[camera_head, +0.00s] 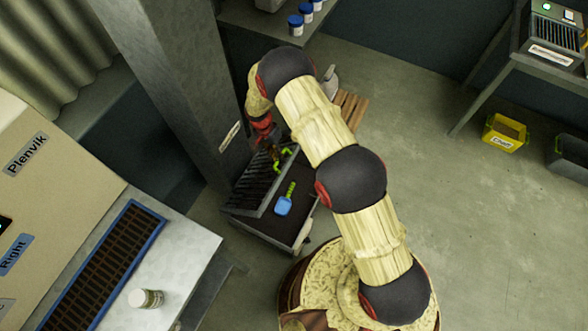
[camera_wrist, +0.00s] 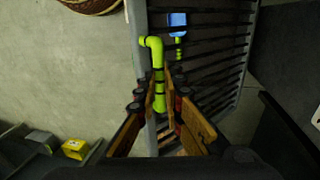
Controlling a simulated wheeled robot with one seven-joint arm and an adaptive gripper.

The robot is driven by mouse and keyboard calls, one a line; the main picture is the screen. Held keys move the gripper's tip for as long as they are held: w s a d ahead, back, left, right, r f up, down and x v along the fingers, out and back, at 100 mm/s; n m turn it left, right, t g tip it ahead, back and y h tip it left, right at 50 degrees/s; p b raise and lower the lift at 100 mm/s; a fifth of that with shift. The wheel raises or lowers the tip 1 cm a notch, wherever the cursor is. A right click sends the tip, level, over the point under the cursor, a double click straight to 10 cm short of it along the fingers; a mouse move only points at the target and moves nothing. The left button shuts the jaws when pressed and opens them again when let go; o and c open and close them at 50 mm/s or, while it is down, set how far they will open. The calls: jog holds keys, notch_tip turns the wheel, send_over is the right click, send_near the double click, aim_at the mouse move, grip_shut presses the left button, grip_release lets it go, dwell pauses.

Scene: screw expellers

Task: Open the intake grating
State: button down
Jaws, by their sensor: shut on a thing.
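The intake grating (camera_head: 258,186) is a set of dark bars in a grey frame, over the left part of a grey bin (camera_head: 262,232). It looks tilted up, with the bin's dark inside open on its right; its exact angle is hard to tell. The bars also show in the wrist view (camera_wrist: 218,62). A bent bright green handle (camera_wrist: 157,62) stands along the frame's edge; it shows in the head view too (camera_head: 285,154). My gripper (camera_wrist: 162,88) is shut on this handle, one finger on each side. My gripper (camera_head: 274,152) is partly hidden by my wrist in the head view.
A blue scoop (camera_head: 284,206) with a green grip lies in the bin. A grey column (camera_head: 165,85) stands close at the left. A table with a white jar (camera_head: 146,298) is at lower left. A wooden pallet (camera_head: 350,106) lies behind my arm.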

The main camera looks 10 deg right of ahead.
jog(key=w+a+r+b, duration=0.2)
jog(key=w+a, duration=0.2)
jog(key=a, duration=0.4)
jog(key=shift+w+a+r, duration=0.25)
jog(key=shift+w+r, duration=0.1)
jog(key=shift+r, duration=0.05)
jog(key=c, duration=2.4)
grip_release()
jog(key=o, duration=0.8)
jog(key=shift+w+a+f, duration=0.1)
jog(key=shift+w+f, duration=0.1)
jog(key=shift+w, duration=0.1)
jog(key=shift+c, duration=0.2)
jog(key=shift+r, duration=0.2)
jog(key=shift+c, duration=0.6)
jog(key=shift+r, duration=0.2)
jog(key=shift+c, duration=0.4)
jog(key=v, duration=1.2)
jog(key=shift+w, duration=0.15)
jog(key=shift+r, duration=0.1)
